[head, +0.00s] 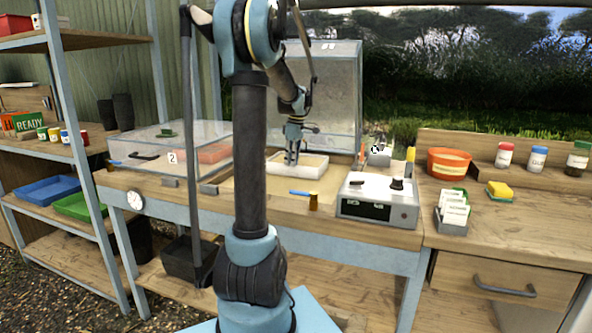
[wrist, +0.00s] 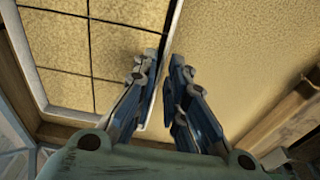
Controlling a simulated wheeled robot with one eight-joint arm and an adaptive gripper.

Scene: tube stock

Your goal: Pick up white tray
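The white tray (head: 316,171) sits on the sandy bed of the bench, in front of an upright clear panel. In the wrist view its pale rim (wrist: 171,28) runs up between my fingers, with a dark-lined grid floor on its left. My gripper (head: 291,161) reaches down at the tray's edge. In the wrist view my gripper (wrist: 164,62) has one finger on the inner side of the wall and one on the outer side. The fingers are close together, shut on the wall. The contact faces are partly hidden.
A clear-lidded box (head: 172,158) stands left of the tray. A grey control box (head: 378,203) stands to the right, and a blue-handled tool (head: 301,193) lies in front. An orange pot (head: 448,163) and seed packets (head: 453,213) are farther right.

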